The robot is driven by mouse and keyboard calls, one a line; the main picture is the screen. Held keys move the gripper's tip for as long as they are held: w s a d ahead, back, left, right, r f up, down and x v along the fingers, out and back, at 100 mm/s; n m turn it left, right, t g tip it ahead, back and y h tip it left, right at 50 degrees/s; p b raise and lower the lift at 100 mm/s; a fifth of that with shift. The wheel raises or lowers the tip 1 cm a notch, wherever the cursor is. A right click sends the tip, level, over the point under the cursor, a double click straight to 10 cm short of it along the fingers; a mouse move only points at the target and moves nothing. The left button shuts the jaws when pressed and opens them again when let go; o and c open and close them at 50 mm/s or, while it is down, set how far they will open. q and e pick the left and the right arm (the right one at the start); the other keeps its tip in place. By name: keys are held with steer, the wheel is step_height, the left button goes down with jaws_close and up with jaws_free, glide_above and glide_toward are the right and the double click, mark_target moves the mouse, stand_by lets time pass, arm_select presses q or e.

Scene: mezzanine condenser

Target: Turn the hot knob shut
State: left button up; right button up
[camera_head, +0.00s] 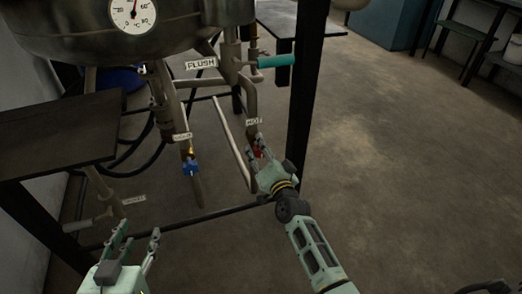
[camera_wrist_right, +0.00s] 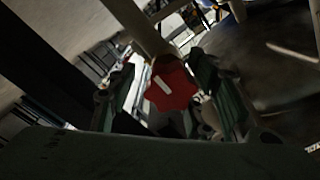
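The hot knob (camera_head: 257,153) is red and sits on a pipe under a label reading HOT (camera_head: 254,121). In the right wrist view the red knob (camera_wrist_right: 172,84) is lobed with a white mark, and lies between my fingers. My right gripper (camera_head: 260,158) is at the knob in the head view, partly covering it. Its fingers stand on either side of the knob in the right wrist view (camera_wrist_right: 168,90); I cannot tell whether they touch it. My left gripper (camera_head: 133,250) is open and empty at the lower left, away from the knob.
A blue valve handle (camera_head: 190,167) hangs on a pipe to the left. A dark frame post (camera_head: 306,90) stands close right of the hot pipe. A dark shelf (camera_head: 60,135) is at left.

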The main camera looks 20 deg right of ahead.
steer(key=shift+r, duration=0.15)
steer(key=shift+s, duration=0.1)
steer(key=shift+s+a, duration=0.1)
steer(key=shift+s, duration=0.2)
steer(key=s, duration=1.1)
steer(key=shift+s+d, duration=0.15)
steer(key=shift+d, duration=0.15)
